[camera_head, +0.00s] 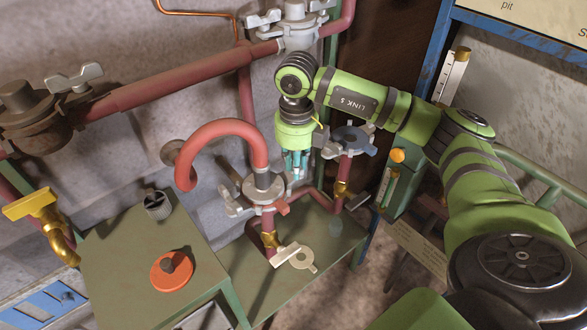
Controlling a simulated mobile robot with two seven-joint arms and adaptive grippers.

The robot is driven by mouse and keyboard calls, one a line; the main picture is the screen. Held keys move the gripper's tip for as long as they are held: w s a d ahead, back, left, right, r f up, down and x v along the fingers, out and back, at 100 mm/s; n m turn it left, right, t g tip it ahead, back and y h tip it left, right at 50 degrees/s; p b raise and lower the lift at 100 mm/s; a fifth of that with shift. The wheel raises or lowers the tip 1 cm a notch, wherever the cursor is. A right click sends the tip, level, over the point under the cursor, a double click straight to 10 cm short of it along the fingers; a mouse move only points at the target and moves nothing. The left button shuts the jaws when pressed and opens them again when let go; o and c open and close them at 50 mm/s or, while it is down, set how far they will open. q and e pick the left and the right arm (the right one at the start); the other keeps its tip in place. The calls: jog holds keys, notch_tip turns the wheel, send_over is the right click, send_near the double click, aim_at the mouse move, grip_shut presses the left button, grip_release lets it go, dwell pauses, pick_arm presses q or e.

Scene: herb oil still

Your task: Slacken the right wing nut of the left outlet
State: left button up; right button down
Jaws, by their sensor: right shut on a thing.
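The left outlet is a red hooked pipe (225,128) that comes down into a grey clamp flange (263,188). A grey wing nut (232,203) shows on the flange's left side. My right gripper (296,172) reaches down from the green arm to the right side of this flange. Its teal fingers are shut on the right wing nut, which they mostly hide. How far the nut is turned cannot be seen. My left gripper is not in view.
A second outlet flange (350,139) stands close to the right of my gripper. A green bench (130,235) with an orange knob (172,269) is at lower left. A red pipe (170,85) crosses behind.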

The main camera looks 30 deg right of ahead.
jog(key=shift+d+f+n+b, duration=0.15)
jog(key=shift+n+b, duration=0.25)
jog(key=shift+n, duration=0.5)
jog(key=c, duration=1.1)
grip_release()
jog(key=shift+d, duration=0.1)
jog(key=shift+r, duration=0.2)
notch_tip(320, 180, up, 12)
jog(key=shift+f, duration=0.1)
